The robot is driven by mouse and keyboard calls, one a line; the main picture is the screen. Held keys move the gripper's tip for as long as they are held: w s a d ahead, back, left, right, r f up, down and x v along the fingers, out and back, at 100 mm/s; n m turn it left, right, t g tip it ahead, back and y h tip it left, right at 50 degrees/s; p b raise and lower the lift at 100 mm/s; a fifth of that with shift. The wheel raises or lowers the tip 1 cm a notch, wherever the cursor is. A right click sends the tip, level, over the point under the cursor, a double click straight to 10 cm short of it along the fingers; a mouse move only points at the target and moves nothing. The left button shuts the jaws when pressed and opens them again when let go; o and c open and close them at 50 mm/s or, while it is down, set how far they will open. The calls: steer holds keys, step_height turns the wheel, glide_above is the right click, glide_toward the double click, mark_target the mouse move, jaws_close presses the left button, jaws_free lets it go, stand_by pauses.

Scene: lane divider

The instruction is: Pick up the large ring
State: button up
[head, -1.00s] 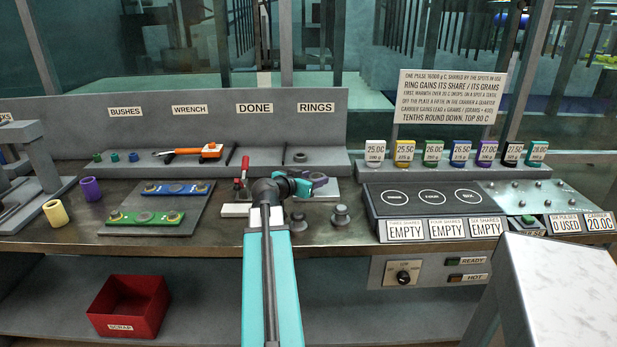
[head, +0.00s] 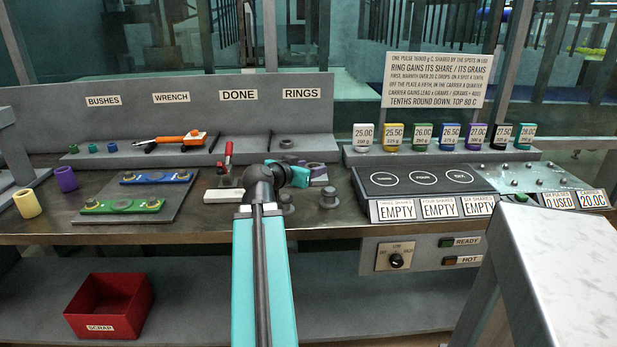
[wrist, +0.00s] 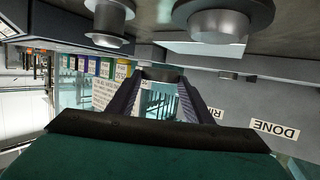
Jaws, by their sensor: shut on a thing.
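My gripper (wrist: 160,88) has its two dark fingers closed on a dark grey thing seen edge-on between the tips, which I take to be the large ring (wrist: 160,74). Its hole cannot be made out. In the head view my gripper (head: 315,171) is above the bench, in front of the shelf section marked RINGS, and the held ring is hard to pick out there. Another dark grey ring (head: 287,143) lies on that shelf section.
Two grey stepped posts stand below my gripper, the right one (head: 329,198) clear to see. A red-handled clamp (head: 226,160) is left of my wrist. The black three-spot plate (head: 420,181) is to the right. A red scrap bin (head: 110,306) sits below.

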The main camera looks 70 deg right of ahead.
steer(key=shift+s+a+f+b, duration=0.15)
steer(key=shift+s+a+b, duration=0.25)
steer(key=shift+b, duration=1.65)
steer(key=shift+s+a+b, duration=0.15)
steer(key=shift+a+b, duration=0.1)
steer(key=shift+b, duration=0.5)
steer(key=shift+a+r, duration=0.1)
steer(key=shift+r, duration=0.1)
